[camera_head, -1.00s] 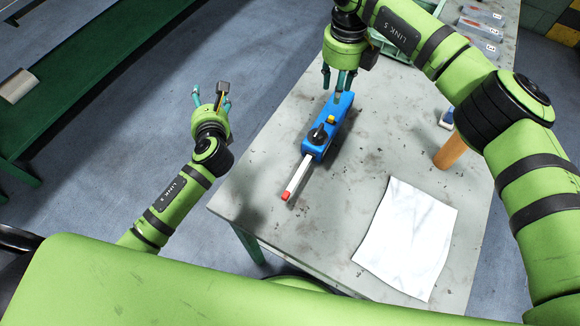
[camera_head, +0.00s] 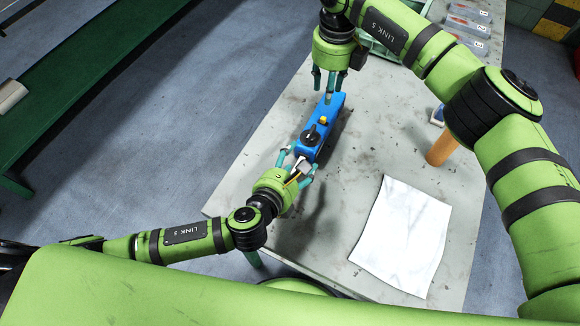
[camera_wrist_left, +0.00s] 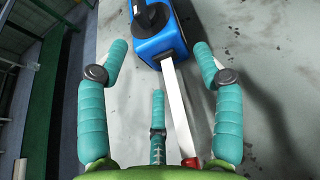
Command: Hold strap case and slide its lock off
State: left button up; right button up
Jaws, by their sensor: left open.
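The blue strap case (camera_head: 309,146) lies on the table, with a black knob (camera_head: 310,136) and a small yellow part (camera_head: 323,120) on its top. In the left wrist view, the case (camera_wrist_left: 172,44) has a white strip (camera_wrist_left: 178,100) sticking out of its near end, with a red tip (camera_wrist_left: 191,161). My left gripper (camera_head: 297,166) is open at that end. Its teal fingers lie on both sides of the strip, which it does not grip. My right gripper (camera_head: 328,84) is at the far end of the case, fingers pointing down. Whether it holds the case is unclear.
A white sheet (camera_head: 402,237) lies on the grey table (camera_head: 375,140) at the right. An orange-brown cylinder (camera_head: 440,150) stands beyond it near my right arm. Trays with parts (camera_head: 466,25) are at the back right. The table's left edge is near my left gripper.

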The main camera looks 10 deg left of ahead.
aim_at(304, 153)
pick_arm(q)
jog(key=shift+x, duration=1.8)
jog(key=c, duration=1.2)
jog(key=shift+c, duration=0.2)
